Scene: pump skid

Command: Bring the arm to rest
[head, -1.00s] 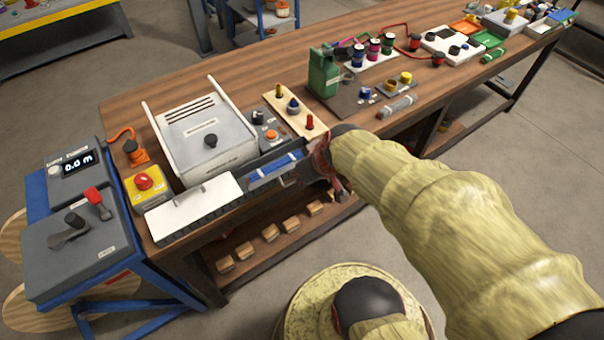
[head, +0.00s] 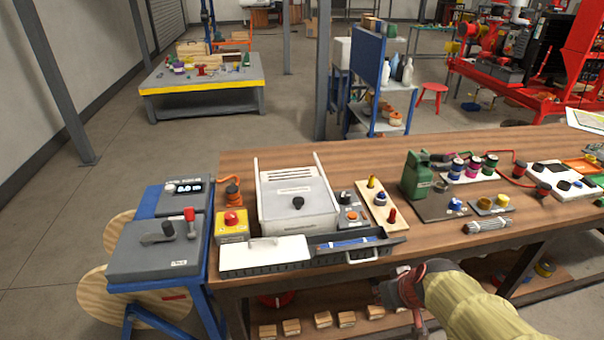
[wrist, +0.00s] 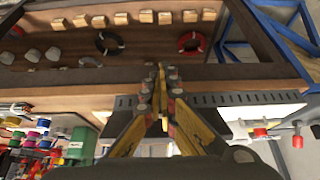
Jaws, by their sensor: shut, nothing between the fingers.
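My gripper (head: 402,297) is in front of the workbench's front edge, at the lower middle right of the head view. It is partly hidden by my own wrist there. In the wrist view its two fingers (wrist: 161,80) meet at the tips, with nothing between them. The workbench (head: 330,152) carries a black tray (head: 392,246) along its front edge, left of and beyond my gripper. A blue item (head: 345,245) lies in that tray. My arm, in a yellowish sleeve, comes in from the lower right.
A lidded white box (head: 262,255), a yellow box with a red button (head: 232,224) and a green canister (head: 415,176) stand on the bench. Wooden blocks (head: 323,319) sit on the lower shelf. A grey control box (head: 155,250) stands at the left. Floor (head: 50,200) is clear further left.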

